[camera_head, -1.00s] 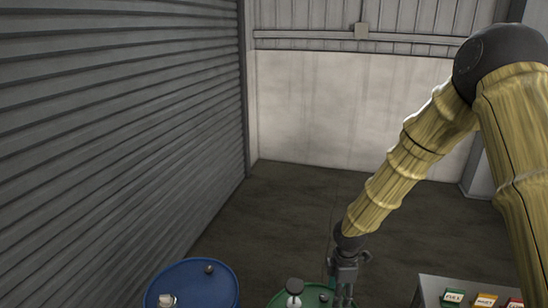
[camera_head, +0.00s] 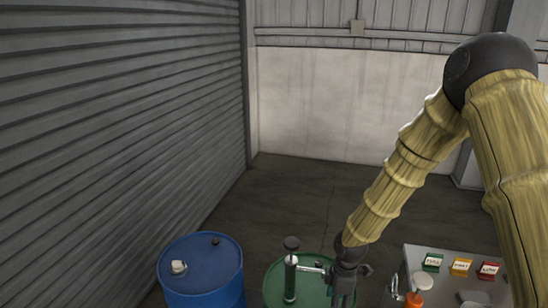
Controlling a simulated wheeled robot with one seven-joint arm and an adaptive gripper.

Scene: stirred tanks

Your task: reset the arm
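My arm reaches in from the right edge, in a yellowish sleeve with dark joints, and bends down to the left. My gripper (camera_head: 342,292) points down over the right part of a green drum (camera_head: 272,292), close beside the spout of a hand pump (camera_head: 290,278). The pump is a dark upright cylinder with a black knob and a light spout pointing right. I cannot tell whether my gripper touches the spout. Its fingertips are small and dark against the drum, so its opening is unclear.
A blue drum (camera_head: 202,280) with a white cap stands to the left. A grey panel (camera_head: 415,257) with green, yellow and red labelled blocks stands at the right, with an orange-and-white item (camera_head: 414,298) in front. A shutter (camera_head: 120,130) lines the left. Floor behind is clear.

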